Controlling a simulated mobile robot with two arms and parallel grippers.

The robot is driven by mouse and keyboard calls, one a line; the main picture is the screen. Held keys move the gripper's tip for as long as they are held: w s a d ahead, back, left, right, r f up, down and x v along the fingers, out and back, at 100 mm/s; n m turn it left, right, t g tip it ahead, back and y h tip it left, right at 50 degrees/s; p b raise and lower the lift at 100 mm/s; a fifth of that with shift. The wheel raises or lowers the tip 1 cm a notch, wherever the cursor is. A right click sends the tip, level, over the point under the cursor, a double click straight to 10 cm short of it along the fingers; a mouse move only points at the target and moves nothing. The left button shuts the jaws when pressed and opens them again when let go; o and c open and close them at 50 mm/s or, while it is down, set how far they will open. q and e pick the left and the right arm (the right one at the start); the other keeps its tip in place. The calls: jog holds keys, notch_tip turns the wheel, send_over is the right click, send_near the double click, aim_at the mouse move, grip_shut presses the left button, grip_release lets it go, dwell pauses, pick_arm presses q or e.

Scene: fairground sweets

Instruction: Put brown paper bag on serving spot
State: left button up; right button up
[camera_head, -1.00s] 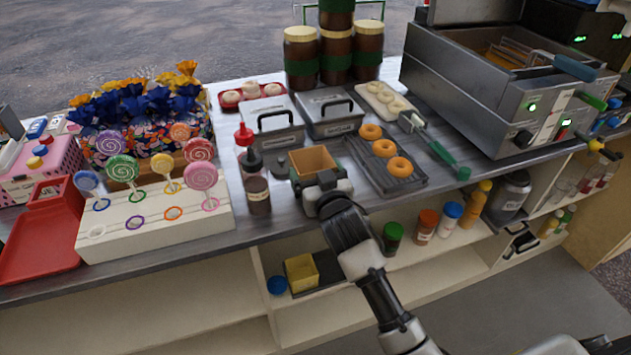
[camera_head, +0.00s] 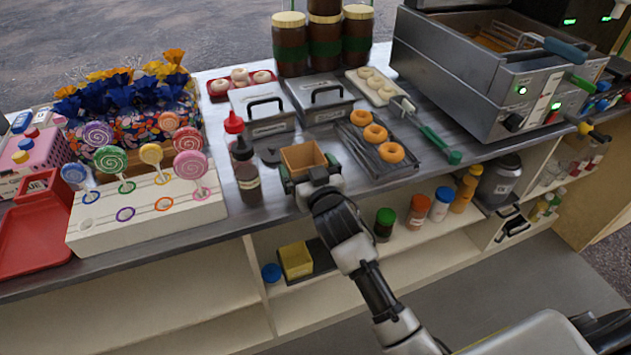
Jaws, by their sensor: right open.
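The brown paper bag (camera_head: 303,157) stands upright on the counter, its square open top facing up, between the sauce bottles and the doughnut rack. My right gripper (camera_head: 309,174) is open at the bag's near side, with its fingers at the bag's left and right. The gripper hides the bag's lower front, and I cannot tell whether the fingers touch it. No clearly marked serving spot can be made out; a red tray (camera_head: 36,238) lies empty at the counter's left end. My left gripper is not in view.
Sauce bottles (camera_head: 247,172) stand close left of the bag, with a lollipop stand (camera_head: 150,222) beyond them. A doughnut rack (camera_head: 359,146) is close on the right, and lidded metal tubs (camera_head: 320,97) are behind. The fryer (camera_head: 470,85) is far right.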

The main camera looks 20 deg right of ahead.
jog(key=s, duration=1.2)
jog(key=s+f+n+g, duration=0.1)
jog(key=s+f+g, duration=0.2)
jog(key=f, duration=0.9)
jog(key=s+f+g, duration=0.3)
jog(key=f, duration=1)
jog(key=s+f+n+g, duration=0.1)
jog(key=s+f+g, duration=0.25)
jog(key=f, duration=0.85)
jog(key=s+d+f+g, duration=0.2)
jog(key=s+f, duration=0.4)
jog(key=s, duration=0.4)
jog(key=s+d+f+g, duration=0.2)
jog(key=s+f, duration=0.4)
jog(key=s, duration=0.3)
jog(key=s+d+f+g, duration=0.2)
jog(key=s+f, duration=0.3)
jog(key=s, duration=0.5)
jog(key=shift+s+d+f+g+h, duration=0.3)
jog(key=shift+s+f+g, duration=0.1)
jog(key=shift+g, duration=0.35)
